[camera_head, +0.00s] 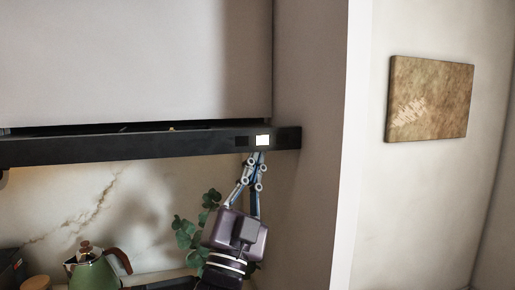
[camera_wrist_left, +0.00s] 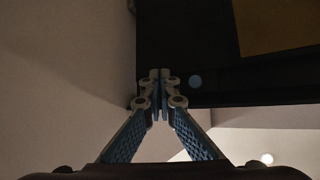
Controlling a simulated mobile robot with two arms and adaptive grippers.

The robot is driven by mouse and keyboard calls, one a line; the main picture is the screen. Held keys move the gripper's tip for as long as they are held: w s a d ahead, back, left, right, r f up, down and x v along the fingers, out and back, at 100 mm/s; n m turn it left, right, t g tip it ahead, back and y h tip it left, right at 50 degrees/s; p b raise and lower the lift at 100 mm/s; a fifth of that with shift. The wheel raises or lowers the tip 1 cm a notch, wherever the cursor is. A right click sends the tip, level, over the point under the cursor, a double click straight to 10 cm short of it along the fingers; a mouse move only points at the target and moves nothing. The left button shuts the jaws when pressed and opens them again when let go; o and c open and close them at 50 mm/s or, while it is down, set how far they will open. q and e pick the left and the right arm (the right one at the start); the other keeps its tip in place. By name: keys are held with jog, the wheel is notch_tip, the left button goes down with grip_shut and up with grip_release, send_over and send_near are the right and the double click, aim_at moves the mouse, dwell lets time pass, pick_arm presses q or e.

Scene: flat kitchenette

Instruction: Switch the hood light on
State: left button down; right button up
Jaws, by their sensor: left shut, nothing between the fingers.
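The black hood (camera_head: 120,144) runs across the left of the head view under a pale cabinet. Near its right end are a dark square button (camera_head: 241,141) and a lit white button (camera_head: 262,140). My left gripper (camera_head: 258,155) is shut and empty, pointing up, with its tips just below the lit button. I cannot tell whether they touch the hood. In the left wrist view the shut fingertips (camera_wrist_left: 160,74) are in front of the dark hood (camera_wrist_left: 185,50), with a small pale blue round spot beside them. My right gripper is not in view.
A green kettle (camera_head: 92,272) stands at the lower left, and a leafy plant (camera_head: 190,236) is behind my left gripper. A pale wall edge (camera_head: 350,150) stands to the right of the hood. A brown picture (camera_head: 430,98) hangs on the right wall.

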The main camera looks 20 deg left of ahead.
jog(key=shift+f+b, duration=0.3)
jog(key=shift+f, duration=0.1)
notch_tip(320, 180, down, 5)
jog(key=b, duration=0.5)
dwell(0.4)
